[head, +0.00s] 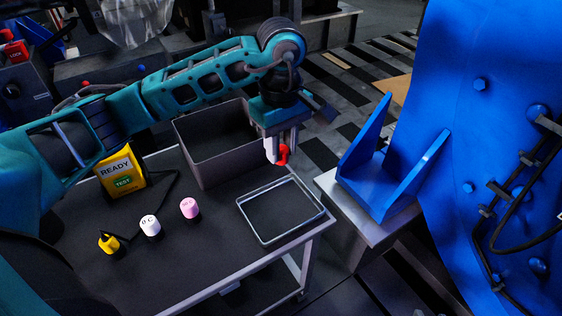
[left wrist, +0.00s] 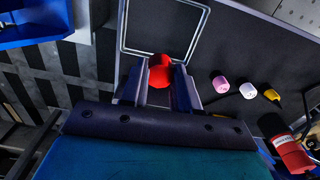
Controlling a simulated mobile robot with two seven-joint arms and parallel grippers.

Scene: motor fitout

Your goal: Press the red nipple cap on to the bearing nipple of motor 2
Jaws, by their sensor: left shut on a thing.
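My left gripper (head: 278,150) is shut on the red nipple cap (head: 284,155) and holds it in the air above the cart, between the grey bin and the wire-framed tray. In the left wrist view the red cap (left wrist: 160,70) sits between the two fingertips (left wrist: 160,84). The blue motor body (head: 480,130) stands at the right in the head view, with a blue bracket (head: 375,195) beside it. I cannot make out which motor it is, nor a bearing nipple on it. My right gripper is not in view.
The cart top (head: 180,270) carries a grey bin (head: 185,145), an empty wire-framed tray (head: 268,236), a yellow tester (head: 121,172), and white (head: 150,225), pink (head: 189,207) and yellow (head: 109,243) capped items. A grey pedestal (head: 345,212) holds the bracket. A gap separates cart and pedestal.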

